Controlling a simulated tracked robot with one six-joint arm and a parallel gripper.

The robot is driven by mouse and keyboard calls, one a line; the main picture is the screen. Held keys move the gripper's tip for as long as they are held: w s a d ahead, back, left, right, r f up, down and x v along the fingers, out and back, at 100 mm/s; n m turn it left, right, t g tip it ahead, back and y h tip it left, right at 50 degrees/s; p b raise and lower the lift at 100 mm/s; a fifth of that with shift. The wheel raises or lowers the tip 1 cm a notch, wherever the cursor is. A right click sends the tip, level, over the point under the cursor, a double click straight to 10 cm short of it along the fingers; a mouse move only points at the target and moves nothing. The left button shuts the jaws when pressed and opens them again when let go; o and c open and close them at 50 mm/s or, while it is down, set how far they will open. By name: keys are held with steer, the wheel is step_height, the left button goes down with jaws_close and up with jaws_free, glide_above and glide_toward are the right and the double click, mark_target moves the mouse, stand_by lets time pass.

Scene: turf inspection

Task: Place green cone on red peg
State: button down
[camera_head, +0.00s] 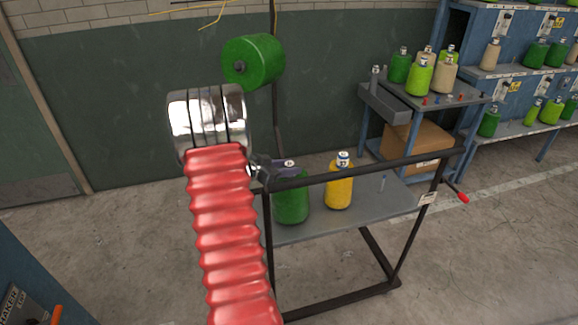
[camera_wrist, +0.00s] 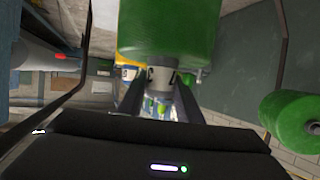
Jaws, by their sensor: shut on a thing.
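The green cone (camera_head: 291,202) is a tall spool at the left end of the cart shelf, partly behind the cart's dark rail. My gripper (camera_head: 266,169) is at its narrow top, and the wrist view shows my gripper (camera_wrist: 162,82) shut on the pale neck of the green cone (camera_wrist: 168,30). I cannot tell whether the cone touches the shelf. Small pegs with red and blue tips stand on the rack shelf at the right; one red peg (camera_head: 425,101) shows near its front edge.
A yellow cone (camera_head: 339,189) stands right of the green one on the cart shelf (camera_head: 310,228). A large green roll (camera_head: 253,62) hangs behind my wrist. Several cones stand on the rack (camera_head: 400,102).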

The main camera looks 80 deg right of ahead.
steer(key=shift+r, duration=0.15)
steer(key=c, duration=1.3)
jaws_free()
steer(key=shift+o, duration=0.2)
steer(key=v, duration=1.2)
steer(key=shift+w+a, duration=0.1)
